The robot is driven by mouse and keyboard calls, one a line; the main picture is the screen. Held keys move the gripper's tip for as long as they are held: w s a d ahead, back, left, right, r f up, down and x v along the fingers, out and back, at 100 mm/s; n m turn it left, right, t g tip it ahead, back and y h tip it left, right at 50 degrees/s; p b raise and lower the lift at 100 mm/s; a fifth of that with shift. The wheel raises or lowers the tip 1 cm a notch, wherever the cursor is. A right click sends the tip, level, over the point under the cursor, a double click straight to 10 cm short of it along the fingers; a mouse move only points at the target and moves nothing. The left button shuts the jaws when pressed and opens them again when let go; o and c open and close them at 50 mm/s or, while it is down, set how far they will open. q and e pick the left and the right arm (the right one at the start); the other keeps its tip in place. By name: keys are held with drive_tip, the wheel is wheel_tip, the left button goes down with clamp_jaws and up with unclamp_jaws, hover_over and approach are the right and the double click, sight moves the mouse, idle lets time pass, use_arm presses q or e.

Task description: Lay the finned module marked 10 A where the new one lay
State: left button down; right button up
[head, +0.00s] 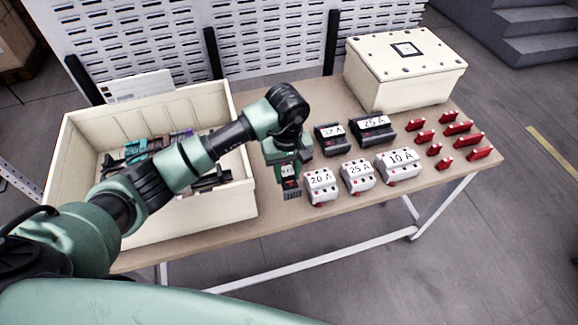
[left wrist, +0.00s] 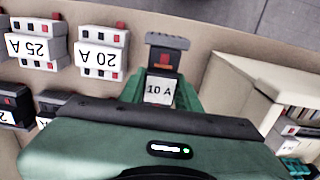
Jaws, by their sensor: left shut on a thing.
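My left gripper (head: 289,165) is shut on a dark finned module (head: 291,187) over the table, between the cream bin and the white modules. In the left wrist view my left gripper (left wrist: 160,95) grips this module (left wrist: 166,57), and its label reads 10 A. I cannot tell whether it touches the table. White modules marked 20 A (head: 320,188), 25 A (head: 357,177) and 10 A (head: 398,165) stand in a row to its right. Behind them are two dark modules, one with a hard-to-read label (head: 332,140) and one marked 25 A (head: 372,130). My right gripper is not in view.
The cream bin (head: 185,222) at the left holds mixed parts, partly hidden by my left arm. A closed cream box (head: 405,85) stands at the back right. Several small red parts (head: 457,128) lie at the right. A bare strip of table (head: 260,225) runs along the front.

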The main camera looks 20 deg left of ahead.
use_arm(q)
wheel_tip(320, 180, down, 4)
drive_tip(key=shift+s+r+b, duration=0.1)
drive_tip(key=shift+b, duration=0.9)
wheel_tip(320, 180, down, 4)
drive_tip(key=b, duration=0.3)
drive_tip(key=shift+r+b, duration=0.25)
drive_tip(key=shift+b, duration=0.05)
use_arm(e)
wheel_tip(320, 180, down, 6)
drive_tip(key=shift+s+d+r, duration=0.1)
use_arm(q)
drive_tip(key=c, duration=0.9)
unclamp_jaws()
drive_tip(key=shift+r, duration=0.1)
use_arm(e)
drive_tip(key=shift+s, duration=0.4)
